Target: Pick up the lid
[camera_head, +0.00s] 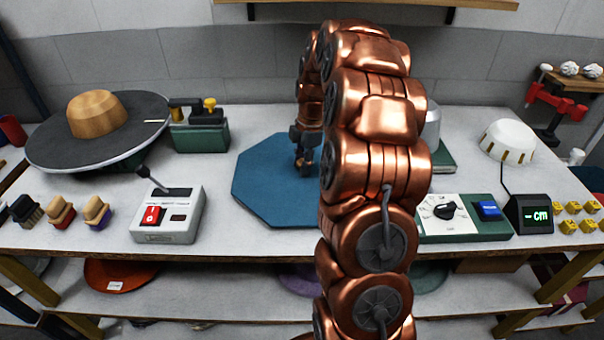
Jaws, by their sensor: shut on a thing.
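My gripper (304,160) is dark and points down over the blue octagonal mat (262,190), left of my copper arm. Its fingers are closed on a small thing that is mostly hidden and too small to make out. I cannot tell whether it is the lid, and no lid shows clearly elsewhere. A silver rounded body (432,128) is partly hidden behind my arm, near a dark green base (443,157).
A wide grey disc with a wooden dome (97,114) is at the left, beside a green box (200,136). A grey switch box (168,214), brushes (97,211), a control box (446,222), a display (528,214) and a white dome (508,140) surround the mat. Its left part is bare.

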